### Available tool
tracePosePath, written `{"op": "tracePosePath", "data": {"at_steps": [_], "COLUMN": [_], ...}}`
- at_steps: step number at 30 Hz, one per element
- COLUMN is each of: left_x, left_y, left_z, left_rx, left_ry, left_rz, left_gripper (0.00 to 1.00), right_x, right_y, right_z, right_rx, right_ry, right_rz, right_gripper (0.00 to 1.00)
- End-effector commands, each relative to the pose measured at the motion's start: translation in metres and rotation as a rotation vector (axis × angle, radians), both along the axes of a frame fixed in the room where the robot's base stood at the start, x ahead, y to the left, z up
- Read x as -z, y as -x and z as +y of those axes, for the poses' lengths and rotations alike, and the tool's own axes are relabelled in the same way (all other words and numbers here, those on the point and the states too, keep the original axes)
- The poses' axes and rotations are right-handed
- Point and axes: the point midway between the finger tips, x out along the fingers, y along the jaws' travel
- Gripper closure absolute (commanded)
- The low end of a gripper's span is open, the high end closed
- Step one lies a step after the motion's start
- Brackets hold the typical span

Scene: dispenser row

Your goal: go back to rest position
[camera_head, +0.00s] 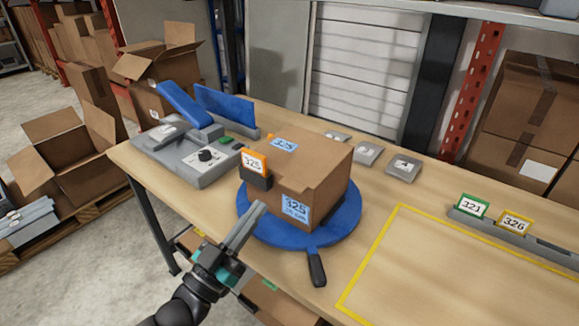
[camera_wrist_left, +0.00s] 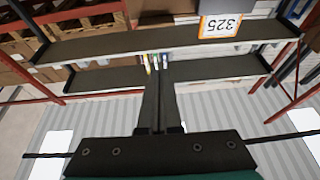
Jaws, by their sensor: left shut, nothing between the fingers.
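My left gripper (camera_head: 251,222) reaches in from the bottom left of the head view, in front of the cardboard box. Its fingers are together and hold nothing. In the left wrist view the shut fingers (camera_wrist_left: 160,85) point at shelving in the background. A closed cardboard box (camera_head: 322,183) with blue 325 labels stands on a round blue turntable (camera_head: 270,224) with a black handle. My right gripper is not in view.
A grey device (camera_head: 187,158) with blue parts is left on the wooden table (camera_head: 390,195). Small grey plates (camera_head: 367,154) lie behind the box. A yellow-outlined area (camera_head: 420,275) at right is clear. A grey rail (camera_head: 510,235) holds cards 321 and 326. Open cartons (camera_head: 70,150) stand left.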

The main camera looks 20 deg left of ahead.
Motion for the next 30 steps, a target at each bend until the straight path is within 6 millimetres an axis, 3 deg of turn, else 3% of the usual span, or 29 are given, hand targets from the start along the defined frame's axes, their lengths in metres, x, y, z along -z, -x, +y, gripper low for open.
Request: {"op": "tracePosePath", "data": {"at_steps": [8, 17, 23, 30], "left_x": [0.015, 0.070, 0.105, 0.137], "left_y": [0.000, 0.013, 0.037, 0.083], "left_z": [-0.017, -0.058, -0.067, -0.060], "left_rx": [0.019, 0.052, 0.038, -0.013], "left_ry": [-0.029, -0.163, -0.255, -0.347], "left_rz": [0.098, 0.465, 0.722, 1.043], "left_gripper": [1.00, 1.00, 1.00, 1.00], "right_x": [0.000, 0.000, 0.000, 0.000], "right_y": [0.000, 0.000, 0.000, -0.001], "right_z": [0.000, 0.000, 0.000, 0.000], "right_rx": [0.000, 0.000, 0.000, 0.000], "right_ry": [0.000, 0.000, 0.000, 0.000], "right_rz": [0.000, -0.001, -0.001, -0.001], "right_gripper": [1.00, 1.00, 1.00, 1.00]}}
